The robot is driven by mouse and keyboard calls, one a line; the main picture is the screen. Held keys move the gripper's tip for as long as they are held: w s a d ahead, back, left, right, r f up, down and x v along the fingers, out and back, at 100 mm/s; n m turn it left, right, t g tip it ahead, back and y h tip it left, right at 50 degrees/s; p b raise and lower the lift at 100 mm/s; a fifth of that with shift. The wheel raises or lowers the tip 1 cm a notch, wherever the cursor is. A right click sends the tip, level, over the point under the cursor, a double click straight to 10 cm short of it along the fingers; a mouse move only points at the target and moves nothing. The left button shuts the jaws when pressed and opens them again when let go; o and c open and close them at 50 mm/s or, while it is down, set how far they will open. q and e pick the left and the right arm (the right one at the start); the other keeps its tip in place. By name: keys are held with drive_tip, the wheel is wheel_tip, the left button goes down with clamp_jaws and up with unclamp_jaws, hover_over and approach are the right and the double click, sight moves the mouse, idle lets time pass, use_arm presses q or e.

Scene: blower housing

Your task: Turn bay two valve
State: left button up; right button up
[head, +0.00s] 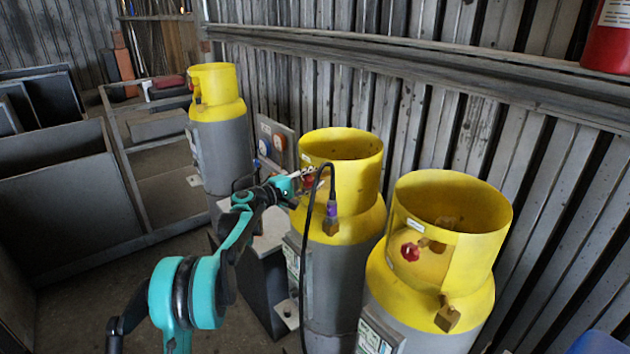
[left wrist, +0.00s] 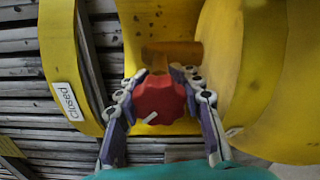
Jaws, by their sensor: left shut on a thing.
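Three grey cylinders with yellow collars stand along the wall: a far one (head: 217,115), a middle one (head: 340,245) and a near one (head: 425,325). No bay number is readable. My left gripper (head: 305,178) reaches into the collar opening of the middle cylinder. In the left wrist view it is shut on a red valve knob (left wrist: 160,100), with one finger on each side. A small white mark shows low on the knob. A white "closed" label (left wrist: 67,101) is on the yellow collar to the left. The near cylinder's red knob (head: 410,252) is free. My right gripper is not in view.
A black cable with a purple part (head: 332,210) hangs in front of the middle cylinder. A grey socket box (head: 275,143) is behind my left gripper. Dark bins (head: 60,180) stand at left. A red cylinder (head: 607,45) is at upper right.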

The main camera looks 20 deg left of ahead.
use_arm(q)
drive_tip(key=m, duration=0.4)
drive_tip(key=shift+m, duration=0.3)
drive_tip(key=m+b, duration=0.1)
drive_tip(key=m, duration=0.3)
drive_tip(key=shift+d+f, duration=0.1)
drive_tip(key=shift+m, duration=0.4)
drive_tip(key=o, duration=1.3)
drive_tip(key=shift+s, duration=0.15)
drive_tip(key=shift+s+a, duration=0.25)
drive_tip(key=shift+a, duration=0.15)
drive_tip(key=v, duration=1.1)
